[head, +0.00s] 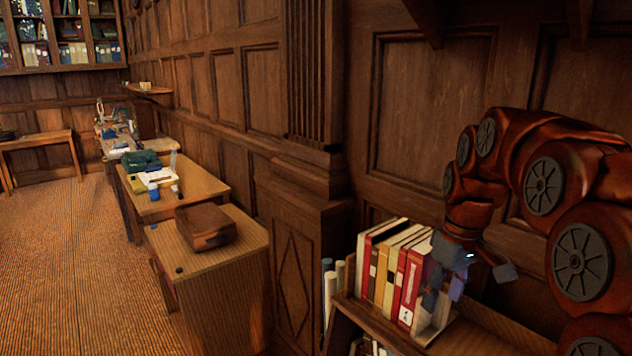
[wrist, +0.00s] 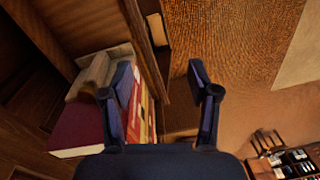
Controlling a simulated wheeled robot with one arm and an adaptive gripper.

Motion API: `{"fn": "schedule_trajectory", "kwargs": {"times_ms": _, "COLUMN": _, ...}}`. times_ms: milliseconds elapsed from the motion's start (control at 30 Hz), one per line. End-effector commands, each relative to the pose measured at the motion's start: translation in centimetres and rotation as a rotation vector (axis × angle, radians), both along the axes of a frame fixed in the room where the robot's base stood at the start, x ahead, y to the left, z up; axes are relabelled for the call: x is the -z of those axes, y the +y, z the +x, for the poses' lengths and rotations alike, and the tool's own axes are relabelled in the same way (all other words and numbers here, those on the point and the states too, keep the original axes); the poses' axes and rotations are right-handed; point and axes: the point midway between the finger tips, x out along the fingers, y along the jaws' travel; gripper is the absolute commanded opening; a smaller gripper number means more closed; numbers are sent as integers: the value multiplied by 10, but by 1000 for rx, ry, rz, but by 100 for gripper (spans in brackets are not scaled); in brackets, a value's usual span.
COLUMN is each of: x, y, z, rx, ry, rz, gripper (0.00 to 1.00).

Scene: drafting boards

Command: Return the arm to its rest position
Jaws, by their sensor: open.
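My gripper (head: 462,275) is at the end of my red-brown arm, on the right of the head view, beside the right end of a row of books (head: 392,270) on a low wooden shelf (head: 375,322). In the wrist view my gripper (wrist: 160,88) has its two dark fingers spread apart with nothing between them. Books and a pale bookend-like piece (wrist: 95,75) lie behind its left finger. I cannot tell whether the gripper touches any of them.
A dark panelled wall (head: 430,100) runs close behind the arm. A desk with a brown box (head: 205,226) stands left of the shelf, with more cluttered tables behind it. The carpeted floor (head: 75,260) at left is clear.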

Motion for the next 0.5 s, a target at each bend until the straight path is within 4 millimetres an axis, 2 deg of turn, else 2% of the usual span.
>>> {"fn": "schedule_trajectory", "kwargs": {"times_ms": 33, "x": 4, "y": 7, "z": -17, "rx": 16, "ry": 15, "rz": -2, "gripper": 60}}
{"fn": "schedule_trajectory", "kwargs": {"times_ms": 267, "x": 23, "y": 28, "z": -82, "rx": 112, "ry": 57, "rz": -21, "gripper": 60}}
{"fn": "schedule_trajectory", "kwargs": {"times_ms": 500, "x": 50, "y": 42, "z": -154, "rx": 224, "ry": 99, "rz": -48, "gripper": 60}}
